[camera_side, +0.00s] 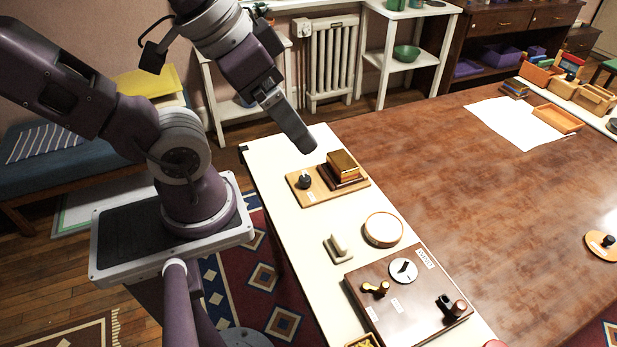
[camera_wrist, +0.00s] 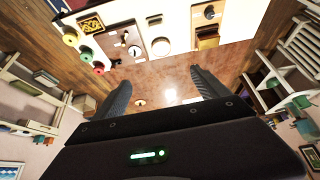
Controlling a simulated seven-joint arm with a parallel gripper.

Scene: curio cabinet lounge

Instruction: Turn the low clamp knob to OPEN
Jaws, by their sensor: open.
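A small light-wood board (camera_side: 325,190) on the cream strip carries a black knob (camera_side: 304,181) with a small white label in front. A brass-topped block (camera_side: 343,165) sits beside this knob. In the wrist view the black knob (camera_wrist: 209,12) shows near the top edge. A dark panel (camera_side: 375,310) nearer the camera carries a brass lever, a white dial (camera_side: 403,270) and a dark-and-wood handle (camera_side: 452,306). The labels are too small to read, so I cannot tell which knob is the low clamp knob. My gripper (camera_wrist: 161,82) is open and empty, raised above the strip's far end (camera_side: 305,146).
A round cream-topped disc (camera_side: 383,230) and a pale block with an upright grip (camera_side: 338,248) stand between the two boards. The brown table (camera_side: 480,190) is mostly bare on the right. White paper (camera_side: 510,125) and wooden trays lie at its far side.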

